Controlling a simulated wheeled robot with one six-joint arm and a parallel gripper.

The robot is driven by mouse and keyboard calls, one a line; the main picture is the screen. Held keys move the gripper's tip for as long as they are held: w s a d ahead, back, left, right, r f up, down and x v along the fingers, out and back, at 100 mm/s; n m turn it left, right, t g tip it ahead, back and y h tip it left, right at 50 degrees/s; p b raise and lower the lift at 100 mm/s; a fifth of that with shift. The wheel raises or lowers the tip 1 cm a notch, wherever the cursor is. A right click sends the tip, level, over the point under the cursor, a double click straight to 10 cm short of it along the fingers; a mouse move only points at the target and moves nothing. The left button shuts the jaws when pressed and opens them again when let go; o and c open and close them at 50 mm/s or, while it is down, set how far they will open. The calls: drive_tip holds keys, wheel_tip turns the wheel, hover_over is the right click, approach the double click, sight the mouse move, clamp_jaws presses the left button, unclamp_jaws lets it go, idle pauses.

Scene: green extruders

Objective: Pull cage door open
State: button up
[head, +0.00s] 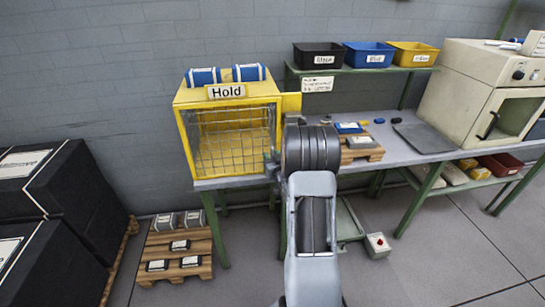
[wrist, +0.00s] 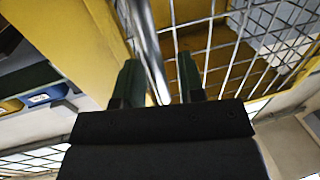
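The yellow cage (head: 228,94) with a "Hold" sign stands on the left end of the bench in the head view. Its wire-mesh door (head: 232,140) covers the front and looks closed. The mesh also shows in the wrist view (wrist: 235,50). My gripper (wrist: 160,85) has two green fingers, spread apart, at the door's right side. A grey upright bar (wrist: 148,45), apparently the door's handle, runs between the fingers, nearer the left one, with a gap to the right one. In the head view my gripper (head: 272,165) is mostly hidden by my arm.
Blue-white rolls (head: 225,75) lie on top of the cage. A wooden pallet board (head: 360,150) with packs lies on the bench right of my arm. A cream oven (head: 480,95) stands farther right. Black cases (head: 75,195) and a floor pallet (head: 178,250) are at left.

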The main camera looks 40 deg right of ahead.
clamp_jaws()
idle(0.3)
drive_tip(key=shift+d, duration=0.1)
